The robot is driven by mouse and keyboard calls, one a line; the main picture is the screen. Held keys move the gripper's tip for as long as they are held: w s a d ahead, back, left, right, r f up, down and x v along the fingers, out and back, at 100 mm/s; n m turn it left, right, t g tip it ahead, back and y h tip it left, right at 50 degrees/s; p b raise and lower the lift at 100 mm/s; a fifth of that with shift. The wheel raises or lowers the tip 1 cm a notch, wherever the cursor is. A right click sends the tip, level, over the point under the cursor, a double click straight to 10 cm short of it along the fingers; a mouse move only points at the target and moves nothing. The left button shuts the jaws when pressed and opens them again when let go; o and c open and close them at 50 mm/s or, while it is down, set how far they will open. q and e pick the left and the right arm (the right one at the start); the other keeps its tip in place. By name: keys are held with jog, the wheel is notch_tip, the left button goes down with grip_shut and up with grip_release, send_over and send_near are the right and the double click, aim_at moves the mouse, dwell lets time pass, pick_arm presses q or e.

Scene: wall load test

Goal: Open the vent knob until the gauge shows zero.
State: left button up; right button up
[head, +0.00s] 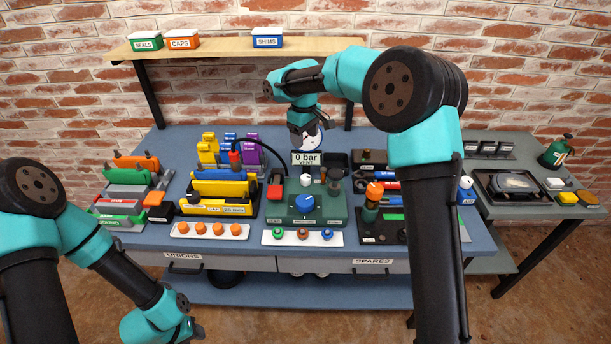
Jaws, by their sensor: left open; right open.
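A green test pump block (335,216) stands at the front middle of the bench, with a large blue knob (305,203) on top and a small white cap (306,181) behind it. A sign reading "0 bar VENT" (306,158) stands behind the block. A round white gauge face (312,141) is partly hidden by my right gripper; its needle is too small to read. I cannot tell for certain which part is the vent knob. My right gripper (304,138) is open, just above the sign. My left gripper (192,332) is open and empty, low in front of the bench.
A red-and-black block (275,187) and a dark-handled lever (334,178) flank the pump. White trays of orange caps (210,230) and coloured plugs (303,236) lie in front. A shelf (210,49) hangs behind; my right arm crosses the right side.

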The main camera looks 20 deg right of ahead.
aim_at(305, 177)
notch_tip(305, 177, down, 17)
jog(key=shift+w+d, duration=0.1)
jog(key=shift+d, duration=0.05)
dwell(0.5)
jog(key=shift+c, duration=0.2)
